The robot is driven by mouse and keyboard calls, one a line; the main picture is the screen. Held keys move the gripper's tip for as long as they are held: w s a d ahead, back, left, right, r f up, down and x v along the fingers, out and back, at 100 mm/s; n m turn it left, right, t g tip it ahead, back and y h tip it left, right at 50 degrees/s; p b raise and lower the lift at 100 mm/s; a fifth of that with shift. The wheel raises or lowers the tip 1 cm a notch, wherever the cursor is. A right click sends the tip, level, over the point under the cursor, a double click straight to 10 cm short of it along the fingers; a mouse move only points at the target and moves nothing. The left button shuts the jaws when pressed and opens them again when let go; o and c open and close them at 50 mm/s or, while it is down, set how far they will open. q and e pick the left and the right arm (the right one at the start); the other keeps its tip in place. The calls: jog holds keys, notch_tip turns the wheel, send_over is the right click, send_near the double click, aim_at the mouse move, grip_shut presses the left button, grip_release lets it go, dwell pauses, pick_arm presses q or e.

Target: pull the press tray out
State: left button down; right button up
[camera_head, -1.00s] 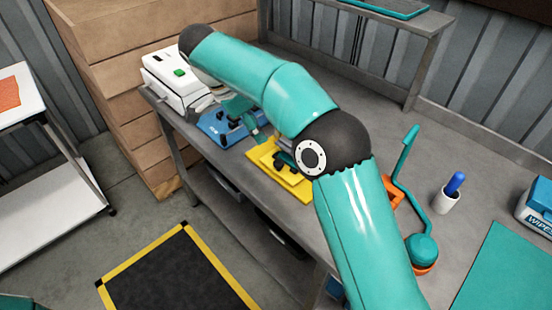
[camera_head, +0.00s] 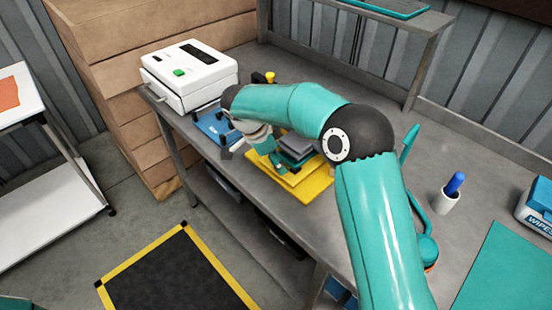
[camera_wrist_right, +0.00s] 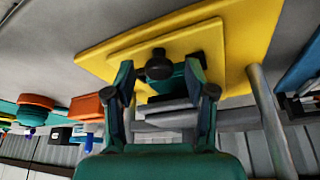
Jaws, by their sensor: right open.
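A yellow stepped plate (camera_head: 318,187) lies on the grey bench, with a grey block (camera_head: 296,145) above its far part. In the right wrist view, the yellow plate (camera_wrist_right: 240,45) fills the upper middle, and a round black knob (camera_wrist_right: 158,69) stands out at its near edge. My right gripper (camera_head: 272,163) is at the plate's left side. In the wrist view its two fingers (camera_wrist_right: 160,80) are apart, one on each side of the knob; contact is not clear. My forearm hides part of the press. I cannot tell which part is the tray. My left gripper is not in view.
A blue fixture (camera_head: 212,127) lies left of the yellow plate, beside a white machine (camera_head: 190,75) with a green button. To the right are a white cup (camera_head: 446,201) with a blue pen, a wipes box (camera_head: 537,208) and a teal mat (camera_head: 505,270).

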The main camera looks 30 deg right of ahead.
grip_shut()
